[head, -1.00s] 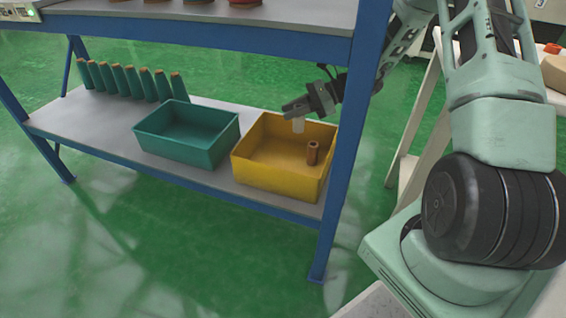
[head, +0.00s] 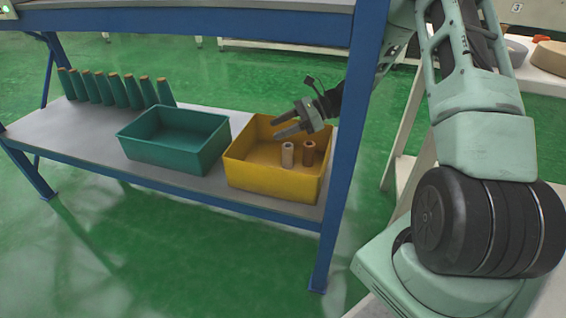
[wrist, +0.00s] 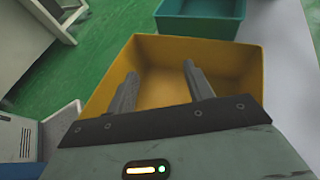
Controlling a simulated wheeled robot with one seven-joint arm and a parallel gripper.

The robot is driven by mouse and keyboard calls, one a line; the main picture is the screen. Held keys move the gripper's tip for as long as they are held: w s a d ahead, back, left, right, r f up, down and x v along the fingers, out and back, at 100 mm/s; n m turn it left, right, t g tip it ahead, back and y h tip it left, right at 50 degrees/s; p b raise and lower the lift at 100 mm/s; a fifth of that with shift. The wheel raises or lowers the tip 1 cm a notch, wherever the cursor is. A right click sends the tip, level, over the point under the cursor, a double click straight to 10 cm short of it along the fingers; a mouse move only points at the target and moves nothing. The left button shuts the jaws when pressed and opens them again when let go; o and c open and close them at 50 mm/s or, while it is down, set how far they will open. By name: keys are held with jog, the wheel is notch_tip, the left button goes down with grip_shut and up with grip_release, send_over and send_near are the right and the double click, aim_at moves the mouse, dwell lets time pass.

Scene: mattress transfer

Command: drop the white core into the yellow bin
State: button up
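The yellow bin (head: 262,183) stands on the lower shelf of the blue-framed rack in the head view. The white core (head: 288,155) stands upright inside it, beside a brown core (head: 308,153). My gripper (head: 276,129) is above the bin, its two fingers apart and empty. In the wrist view the open fingers (wrist: 160,85) point over the yellow bin (wrist: 218,58); neither core shows there, as my gripper hides part of the bin.
A green bin (head: 170,155) stands left of the yellow one. Several green cones (head: 115,90) line the back left of the shelf (head: 60,130). A blue rack post (head: 345,150) stands close by my arm, and the upper shelf is above.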

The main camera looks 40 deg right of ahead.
jog(key=p+v, duration=0.5)
jog(key=v, duration=1.2)
jog(key=shift+d+p, duration=0.2)
jog(key=shift+p, duration=0.15)
jog(key=shift+s, duration=0.15)
